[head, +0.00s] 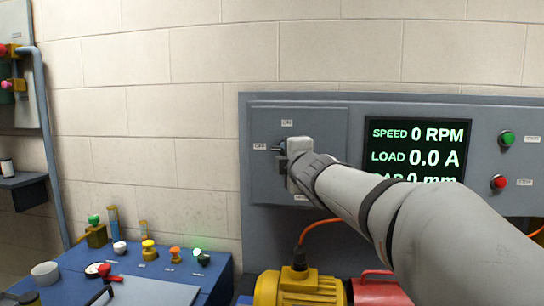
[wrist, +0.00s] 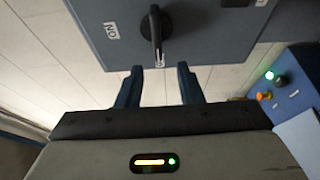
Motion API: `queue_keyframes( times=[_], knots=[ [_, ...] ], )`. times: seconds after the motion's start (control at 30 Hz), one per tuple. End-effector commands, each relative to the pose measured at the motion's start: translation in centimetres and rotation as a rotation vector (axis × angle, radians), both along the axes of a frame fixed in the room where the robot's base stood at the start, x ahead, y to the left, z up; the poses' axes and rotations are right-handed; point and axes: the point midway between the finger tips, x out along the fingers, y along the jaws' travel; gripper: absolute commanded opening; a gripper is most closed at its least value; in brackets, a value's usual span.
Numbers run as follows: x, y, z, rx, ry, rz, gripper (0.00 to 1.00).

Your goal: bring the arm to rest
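My gripper (wrist: 160,76) is open and empty in the wrist view, with its two dark blue fingers apart. A black rotary switch handle (wrist: 154,35) on a grey-blue panel (wrist: 205,45) lies just ahead of the fingers. The handle points toward the gap, and the fingers do not appear to grip it. An "ON" label (wrist: 111,30) is beside the switch. In the head view my arm reaches in from the lower right, and its end covers part of the panel (head: 325,125). The fingertips are hard to make out there.
A display (head: 418,145) reads SPEED 0 RPM and LOAD 0.0 A, its bottom line partly hidden. A green button (head: 507,138) and a red button (head: 499,182) are right of it. A yellow motor (head: 290,290) stands below. A blue bench (head: 215,270) with small coloured items is at left.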

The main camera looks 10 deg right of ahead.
Motion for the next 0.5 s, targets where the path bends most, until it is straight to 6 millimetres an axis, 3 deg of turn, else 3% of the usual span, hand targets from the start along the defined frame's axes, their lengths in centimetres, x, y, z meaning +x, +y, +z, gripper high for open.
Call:
queue_keyframes(
  times=[0.17, 0.27, 0.37, 0.5],
  knots=[
    [-0.3, -0.2, -0.7, 0.028, 0.022, -0.014, 0.33],
    [-1.6, -1.2, -3.4, 0.144, 0.112, -0.076, 0.33],
    [-4.3, -2.5, -8.6, 0.349, 0.271, -0.195, 0.33],
    [-10.5, -3.5, -17.3, 0.675, 0.525, -0.421, 0.33]
  ],
)
